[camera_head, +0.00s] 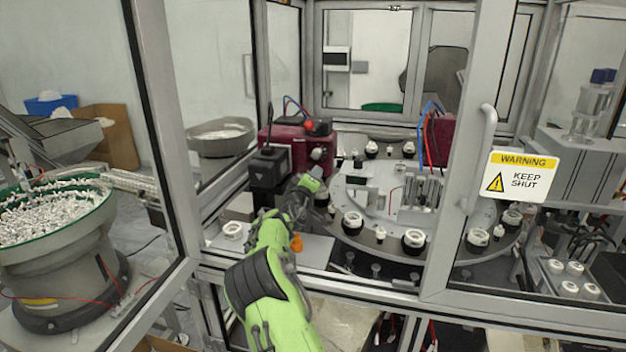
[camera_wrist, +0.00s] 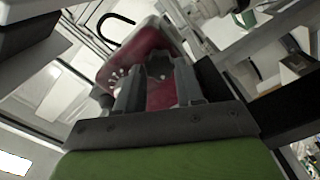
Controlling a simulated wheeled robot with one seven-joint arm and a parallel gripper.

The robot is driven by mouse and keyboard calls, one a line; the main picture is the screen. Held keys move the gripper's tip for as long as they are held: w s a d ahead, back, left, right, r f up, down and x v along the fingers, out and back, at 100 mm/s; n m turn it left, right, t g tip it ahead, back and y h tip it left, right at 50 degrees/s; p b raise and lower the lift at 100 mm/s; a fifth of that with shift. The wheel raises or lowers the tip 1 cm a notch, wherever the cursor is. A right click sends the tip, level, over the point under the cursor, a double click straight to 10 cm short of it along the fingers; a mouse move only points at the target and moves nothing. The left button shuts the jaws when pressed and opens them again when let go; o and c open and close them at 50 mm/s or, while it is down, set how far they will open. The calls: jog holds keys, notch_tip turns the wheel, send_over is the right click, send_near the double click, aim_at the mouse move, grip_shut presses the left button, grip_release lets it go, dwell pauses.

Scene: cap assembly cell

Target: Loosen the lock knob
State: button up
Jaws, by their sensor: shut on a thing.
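The lock knob (camera_wrist: 158,66) is a dark grey, notched knob on the face of a dark red unit (camera_head: 285,146). In the wrist view the red unit (camera_wrist: 140,55) fills the middle, behind the fingers. My gripper (camera_wrist: 157,88) is shut on the knob, with one grey finger on each side of it. In the head view my green arm reaches through the open front of the cell, and my gripper (camera_head: 314,172) is at the lower right of the red unit. The fingertips are small there, and their contact with the knob is hard to see.
A black block (camera_head: 268,172) stands left of my gripper. A round dial table (camera_head: 385,215) with several black and white fixtures lies to the right. An orange part (camera_head: 296,243) sits beside my arm. A door with a warning sign (camera_head: 518,175) frames the right side.

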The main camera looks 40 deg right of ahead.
jog(key=n+p, duration=0.4)
jog(key=n, duration=0.8)
jog(key=shift+f+n, duration=0.15)
jog(key=shift+n, duration=0.15)
dwell(0.4)
jog(key=o, duration=1)
jog(key=shift+o, duration=0.2)
jog(key=shift+a, duration=0.1)
jog(key=b+v, duration=0.3)
jog(key=v, duration=1.2)
jog(key=shift+s+a, duration=0.25)
jog(key=shift+a, duration=0.05)
